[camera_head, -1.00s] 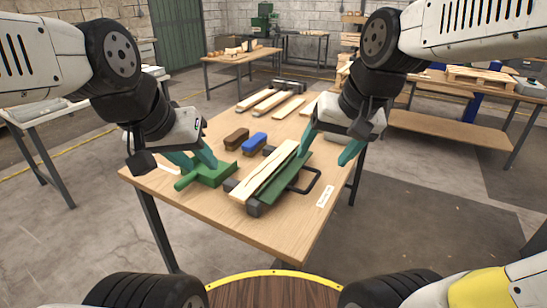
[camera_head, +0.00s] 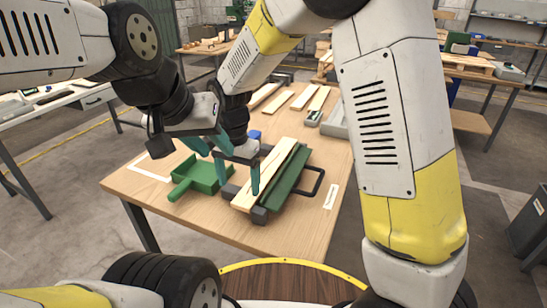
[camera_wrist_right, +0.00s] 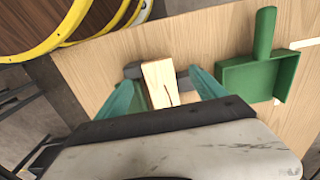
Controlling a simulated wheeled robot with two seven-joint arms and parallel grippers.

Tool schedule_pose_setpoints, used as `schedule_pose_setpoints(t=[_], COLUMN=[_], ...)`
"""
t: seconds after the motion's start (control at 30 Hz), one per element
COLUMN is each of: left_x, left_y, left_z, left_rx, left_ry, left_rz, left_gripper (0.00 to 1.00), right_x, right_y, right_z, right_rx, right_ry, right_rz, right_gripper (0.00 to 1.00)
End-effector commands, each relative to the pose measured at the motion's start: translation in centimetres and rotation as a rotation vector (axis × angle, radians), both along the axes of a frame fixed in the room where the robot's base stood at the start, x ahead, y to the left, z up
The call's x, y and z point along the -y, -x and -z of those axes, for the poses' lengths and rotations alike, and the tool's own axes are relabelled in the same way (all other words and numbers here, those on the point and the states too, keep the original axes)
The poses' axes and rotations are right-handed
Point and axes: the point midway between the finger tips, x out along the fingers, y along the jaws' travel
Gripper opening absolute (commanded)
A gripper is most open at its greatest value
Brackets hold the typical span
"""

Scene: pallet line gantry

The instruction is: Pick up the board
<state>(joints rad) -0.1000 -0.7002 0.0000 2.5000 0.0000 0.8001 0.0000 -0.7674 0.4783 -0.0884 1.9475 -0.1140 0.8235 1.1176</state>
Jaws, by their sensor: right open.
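The pale wooden board (camera_head: 277,167) lies lengthwise beside a green strip on the green and grey holder (camera_head: 290,177) on the table. My right gripper (camera_head: 237,174) is open at the board's near end, with its teal fingers apart. In the right wrist view, the board's end (camera_wrist_right: 160,82) shows between the two spread fingers of my right gripper (camera_wrist_right: 165,93), with a thin dark line on it. Whether the fingers touch the board I cannot tell. My left gripper (camera_head: 208,143) is open and empty above the table, left of the board, close to my right gripper.
A green dustpan (camera_head: 203,177) lies left of the board; it also shows in the right wrist view (camera_wrist_right: 257,77). A blue block (camera_head: 254,135) is partly hidden behind my right wrist. Several pale boards (camera_head: 306,97) lie at the table's back.

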Motion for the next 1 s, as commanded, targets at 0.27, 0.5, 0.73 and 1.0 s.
schedule_pose_setpoints(t=[0.27, 0.5, 0.73, 1.0], left_x=[0.0, 0.0, 0.0, 0.0], left_y=[0.0, 0.0, 0.0, 0.0], left_z=[0.0, 0.0, 0.0, 0.0], left_rx=[0.0, 0.0, 0.0, 0.0], left_ry=[0.0, 0.0, 0.0, 0.0], left_rz=[0.0, 0.0, 0.0, 0.0], left_gripper=[0.36, 0.36, 0.36, 0.36], right_x=[0.3, 0.5, 0.5, 0.5], right_y=[0.0, 0.0, -0.1, -0.1], right_z=[2.4, 5.8, 6.2, 6.2], right_rx=[-0.003, -0.002, 0.001, 0.0], right_ry=[0.002, 0.002, -0.002, -0.001], right_rz=[0.0, -0.001, -0.001, -0.001], right_gripper=[0.8, 0.8, 0.8, 0.43])
